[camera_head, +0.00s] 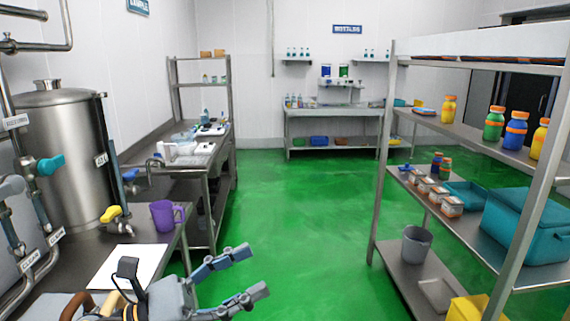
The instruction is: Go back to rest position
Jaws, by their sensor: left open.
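My left gripper (254,270) is at the bottom of the head view, left of centre. Its two grey-blue fingers are spread apart and point right. Nothing is between them. Behind the fingertips is green floor. The gripper's wrist part covers some of the steel table (189,261) and the near edge of a white sheet (126,264) on it. My right gripper is not in view.
A purple jug (162,218) stands on the steel table beside a yellow-handled tap (110,214). A steel tank (62,140) and pipes stand at left. A shelf rack (382,155) with bottles stands at right. Green floor (290,220) is clear between them.

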